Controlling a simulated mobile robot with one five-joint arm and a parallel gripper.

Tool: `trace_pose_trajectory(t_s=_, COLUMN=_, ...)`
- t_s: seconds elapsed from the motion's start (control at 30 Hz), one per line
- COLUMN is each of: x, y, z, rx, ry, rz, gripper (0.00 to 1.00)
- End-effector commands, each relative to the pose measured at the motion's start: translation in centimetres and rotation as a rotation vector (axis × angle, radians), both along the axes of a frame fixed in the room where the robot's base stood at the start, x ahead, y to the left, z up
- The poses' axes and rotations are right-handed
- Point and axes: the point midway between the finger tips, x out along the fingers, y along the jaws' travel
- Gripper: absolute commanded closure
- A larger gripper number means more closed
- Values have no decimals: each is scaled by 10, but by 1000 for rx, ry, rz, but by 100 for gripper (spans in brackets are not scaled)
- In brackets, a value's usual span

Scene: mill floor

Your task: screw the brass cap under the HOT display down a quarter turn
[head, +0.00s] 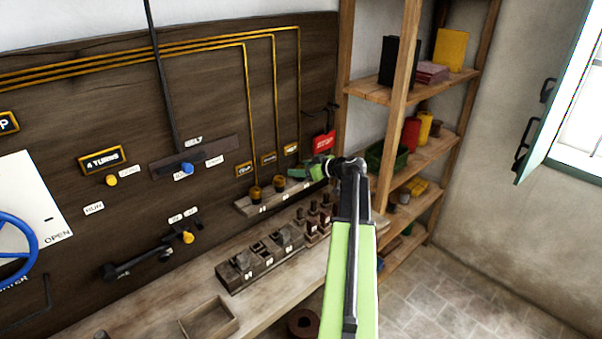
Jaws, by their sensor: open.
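A brass cap (254,192) stands under the left plaque and another brass cap (279,184) under the middle one, both on a wooden ledge (242,206). My gripper (308,172) is open, at the right end of this row, below and right of the right plaque. It hides whatever stands there.
A red sign (324,142) is on the panel just behind my gripper. A shelf unit (399,80) rises at the right. Brass pipes (247,100) run down the panel.

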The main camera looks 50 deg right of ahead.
Motion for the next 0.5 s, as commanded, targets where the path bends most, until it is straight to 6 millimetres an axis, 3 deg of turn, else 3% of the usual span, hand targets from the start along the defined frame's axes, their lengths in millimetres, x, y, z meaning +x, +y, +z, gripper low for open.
trace_pose_trajectory(t_s=0.27, x=2, y=0, z=0, rx=0, ry=0, rz=0, gripper=43)
trace_pose_trajectory(t_s=0.5, x=1, y=0, z=0, rx=0, ry=0, rz=0, gripper=73)
